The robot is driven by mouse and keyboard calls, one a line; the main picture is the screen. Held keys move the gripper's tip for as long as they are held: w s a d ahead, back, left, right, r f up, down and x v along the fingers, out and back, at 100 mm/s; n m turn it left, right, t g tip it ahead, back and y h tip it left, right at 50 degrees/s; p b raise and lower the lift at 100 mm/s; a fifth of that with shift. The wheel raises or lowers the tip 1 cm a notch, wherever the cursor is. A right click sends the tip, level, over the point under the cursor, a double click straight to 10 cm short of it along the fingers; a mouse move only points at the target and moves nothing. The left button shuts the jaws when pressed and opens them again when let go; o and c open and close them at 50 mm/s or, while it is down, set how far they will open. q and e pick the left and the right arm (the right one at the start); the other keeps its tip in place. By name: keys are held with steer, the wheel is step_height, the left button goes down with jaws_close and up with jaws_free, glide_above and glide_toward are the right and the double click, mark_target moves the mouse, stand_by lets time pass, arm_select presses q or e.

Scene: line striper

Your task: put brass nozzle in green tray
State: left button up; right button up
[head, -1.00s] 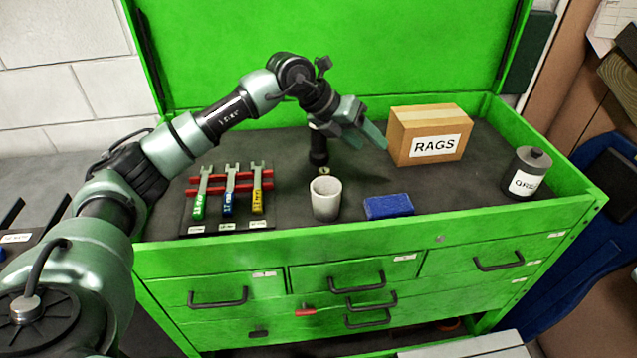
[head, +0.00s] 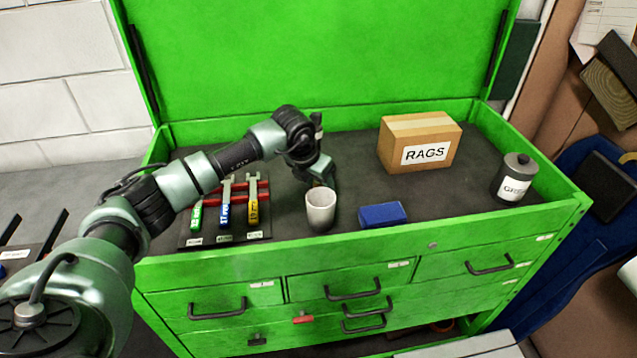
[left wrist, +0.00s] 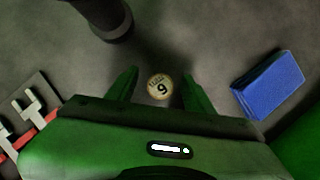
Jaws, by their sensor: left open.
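A small round brass-coloured piece marked 9 (left wrist: 160,87), which looks like the top of the brass nozzle, stands on the dark mat. In the left wrist view it lies between the two green fingers of my left gripper (left wrist: 160,80). The fingers are open, with a gap on each side of it. In the head view my left gripper (head: 322,180) points down just behind the grey-white cup (head: 320,210), and the nozzle is mostly hidden there. I cannot make out a separate green tray. My right gripper is not in view.
A black cylinder (left wrist: 105,18) stands close behind the gripper. The wrench rack (head: 225,238) is to the left and a blue block (head: 383,215) to the right. The RAGS box (head: 420,142) and grey canister (head: 515,180) stand farther right, with clear mat between.

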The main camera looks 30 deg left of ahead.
arm_select(q)
jaws_close()
